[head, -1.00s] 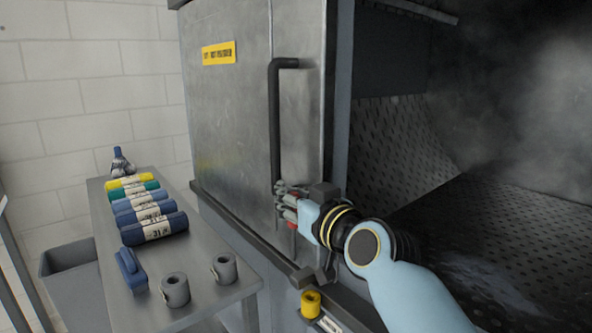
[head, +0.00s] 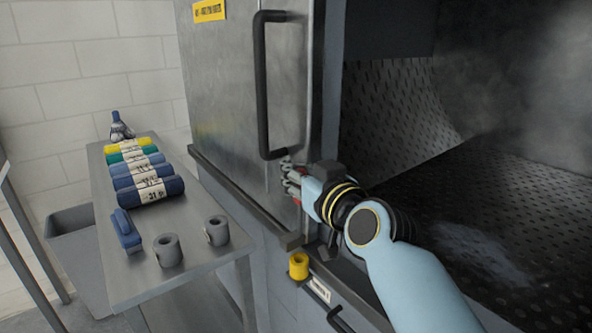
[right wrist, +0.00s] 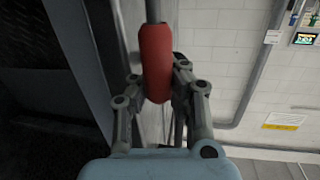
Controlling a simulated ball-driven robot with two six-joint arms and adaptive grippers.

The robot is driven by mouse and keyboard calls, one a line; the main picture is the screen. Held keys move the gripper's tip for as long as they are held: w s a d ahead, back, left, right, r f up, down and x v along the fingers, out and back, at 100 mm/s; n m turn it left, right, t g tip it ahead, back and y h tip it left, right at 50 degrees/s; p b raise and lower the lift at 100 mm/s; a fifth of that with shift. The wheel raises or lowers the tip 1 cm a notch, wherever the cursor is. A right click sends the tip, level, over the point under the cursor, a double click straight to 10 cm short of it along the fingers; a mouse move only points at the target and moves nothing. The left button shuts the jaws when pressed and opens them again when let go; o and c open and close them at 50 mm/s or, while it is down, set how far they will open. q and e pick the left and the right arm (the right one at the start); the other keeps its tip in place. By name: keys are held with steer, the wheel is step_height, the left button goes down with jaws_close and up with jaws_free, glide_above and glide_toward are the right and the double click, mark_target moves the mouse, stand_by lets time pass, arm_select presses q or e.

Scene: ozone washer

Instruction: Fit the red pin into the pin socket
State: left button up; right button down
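The red pin (right wrist: 156,62) is between the fingers of my right gripper (right wrist: 158,82) in the right wrist view. A thin grey rod extends from its red grip toward the top of that view. In the head view my right gripper (head: 290,175) is in front of the steel door, just below the lower end of its handle; only a bit of red shows there. A yellow ring-like cylinder with an open top (head: 299,265), seemingly the pin socket, sits on the machine's front below the door corner. The gripper is above it and apart from it. My left gripper is not in view.
The steel door (head: 225,100) has a long dark handle (head: 262,85). The dark perforated chamber (head: 480,190) is open at right. A steel table (head: 195,255) at left holds rolled cloths (head: 157,190), a blue block (head: 127,232) and two grey cylinders (head: 168,250).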

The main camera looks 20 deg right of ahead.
steer(key=shift+f+b, duration=1.95)
steer(key=shift+f, duration=0.45)
steer(key=shift+f+b, duration=2.1)
steer(key=shift+f, duration=0.1)
steer(key=c, duration=1.4)
jaws_free()
steer(key=shift+s, duration=0.2)
glide_toward(300, 220)
steer(key=shift+s+r, duration=0.1)
steer(key=shift+s, duration=0.05)
